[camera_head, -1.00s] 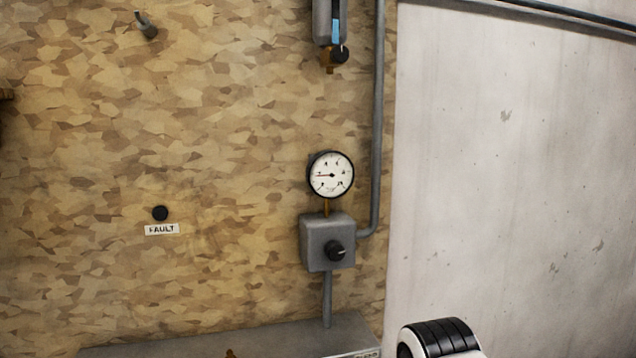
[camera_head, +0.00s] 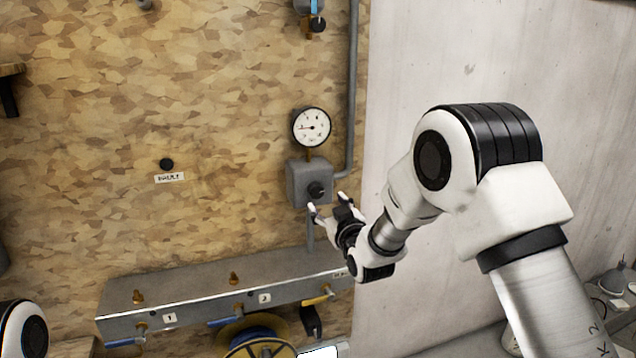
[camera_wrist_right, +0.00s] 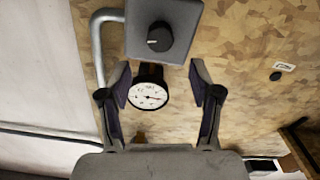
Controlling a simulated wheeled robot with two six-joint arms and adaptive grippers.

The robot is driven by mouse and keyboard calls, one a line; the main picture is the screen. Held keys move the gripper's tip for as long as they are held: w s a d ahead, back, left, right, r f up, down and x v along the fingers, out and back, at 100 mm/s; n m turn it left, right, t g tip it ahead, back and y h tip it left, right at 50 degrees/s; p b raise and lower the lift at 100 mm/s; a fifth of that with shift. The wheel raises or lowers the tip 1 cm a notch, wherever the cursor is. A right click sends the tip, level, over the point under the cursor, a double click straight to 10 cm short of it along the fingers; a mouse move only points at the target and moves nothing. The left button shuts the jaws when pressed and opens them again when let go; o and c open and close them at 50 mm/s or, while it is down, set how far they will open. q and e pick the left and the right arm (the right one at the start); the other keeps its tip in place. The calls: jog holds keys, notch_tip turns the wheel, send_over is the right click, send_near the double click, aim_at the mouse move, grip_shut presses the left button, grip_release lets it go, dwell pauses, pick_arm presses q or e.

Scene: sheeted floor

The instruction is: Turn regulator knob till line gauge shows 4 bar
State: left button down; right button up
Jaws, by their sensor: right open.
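The regulator is a grey box (camera_head: 298,176) on the wall with a round black knob (camera_head: 318,190) on its front. In the right wrist view the knob (camera_wrist_right: 159,38) sits at the top, beyond the fingertips. The line gauge (camera_head: 311,128), white-faced with a black rim, is above the box. Its needle points roughly left in the head view; the numbers are too small to read surely. The gauge also shows in the wrist view (camera_wrist_right: 148,93). My right gripper (camera_head: 330,207) is open and empty, just below and right of the knob, apart from it. My left gripper is out of view.
A grey pipe (camera_head: 353,90) runs up the wall right of the gauge. Below is a grey manifold (camera_head: 190,303) with blue and yellow handled valves, and a yellow-rimmed reel (camera_head: 255,345). A black button (camera_head: 167,164) with a label is at left. Another fitting (camera_head: 316,24) hangs above the gauge.

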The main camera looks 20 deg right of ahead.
aim_at(317, 192)
jog(key=w+p, duration=0.3)
jog(key=w, duration=0.4)
jog(key=shift+a, duration=0.1)
jog(key=shift+w, duration=0.4)
jog(key=shift+w+f, duration=0.15)
jog(key=shift+f, duration=0.05)
jog(key=c, duration=1.1)
